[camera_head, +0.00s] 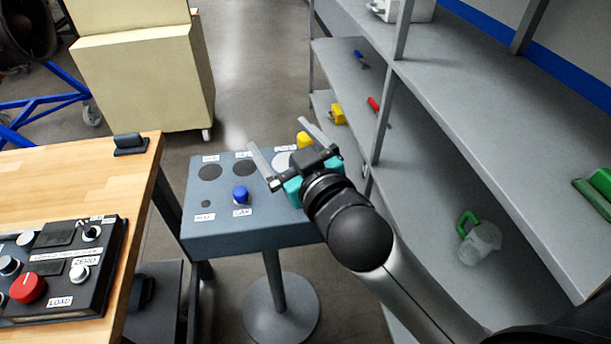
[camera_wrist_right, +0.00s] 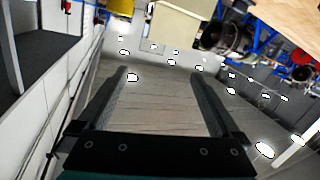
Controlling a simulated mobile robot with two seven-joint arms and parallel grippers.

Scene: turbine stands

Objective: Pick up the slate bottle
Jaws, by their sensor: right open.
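I cannot make out a slate bottle for certain in either view. My right gripper (camera_head: 275,133) is open, with its two grey fingers spread over the far right part of a blue-grey stand (camera_head: 225,239). A yellow object (camera_head: 304,140) shows next to one finger, partly hidden by the gripper. In the right wrist view my right gripper (camera_wrist_right: 163,82) is open, with nothing between its fingers but floor further off. My left gripper is in neither view.
A wooden table (camera_head: 60,180) with a control box (camera_head: 60,262) stands at left. Grey shelves (camera_head: 440,80) at right hold a clear jug (camera_head: 483,244) with a green handle and a yellow item (camera_head: 338,113). A cream cabinet (camera_head: 145,80) stands behind. Floor between is clear.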

